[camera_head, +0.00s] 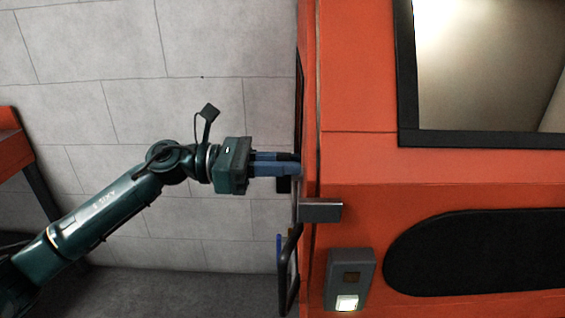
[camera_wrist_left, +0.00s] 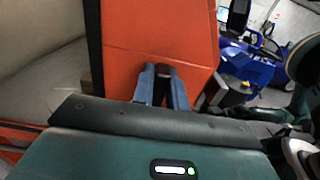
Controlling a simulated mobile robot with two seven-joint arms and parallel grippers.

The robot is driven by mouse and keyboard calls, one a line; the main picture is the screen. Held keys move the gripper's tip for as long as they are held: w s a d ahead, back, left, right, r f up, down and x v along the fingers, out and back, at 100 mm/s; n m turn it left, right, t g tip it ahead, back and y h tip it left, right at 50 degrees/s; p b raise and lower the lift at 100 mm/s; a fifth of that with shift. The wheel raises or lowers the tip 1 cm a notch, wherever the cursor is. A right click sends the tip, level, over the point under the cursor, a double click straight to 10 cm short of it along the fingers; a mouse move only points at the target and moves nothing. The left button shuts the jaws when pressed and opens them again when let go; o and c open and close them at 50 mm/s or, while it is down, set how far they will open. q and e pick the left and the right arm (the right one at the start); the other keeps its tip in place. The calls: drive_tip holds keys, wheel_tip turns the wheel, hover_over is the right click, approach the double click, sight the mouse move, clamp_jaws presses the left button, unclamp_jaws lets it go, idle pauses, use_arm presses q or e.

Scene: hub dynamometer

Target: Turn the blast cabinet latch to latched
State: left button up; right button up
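The orange blast cabinet (camera_head: 360,160) fills the right of the head view; its orange panel also shows in the left wrist view (camera_wrist_left: 160,40). My left gripper (camera_head: 296,165) points right, with its blue fingertips at the cabinet's left edge. In the wrist view its fingers (camera_wrist_left: 163,80) are apart, with a dark piece (camera_wrist_left: 162,72) between their tips, possibly the latch handle. I cannot tell whether they touch it. A grey bracket (camera_head: 320,211) sticks out just below the fingers. The latch's angle is not clear. My right gripper is not in view.
A grey box with a lit button (camera_head: 347,303) is on the cabinet front, beside a black oval panel (camera_head: 470,250). A black bar handle (camera_head: 286,275) stands out below my left gripper. Grey wall lies behind. Blue equipment (camera_wrist_left: 250,65) stands at right in the wrist view.

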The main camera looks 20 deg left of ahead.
use_arm(q)
clamp_jaws()
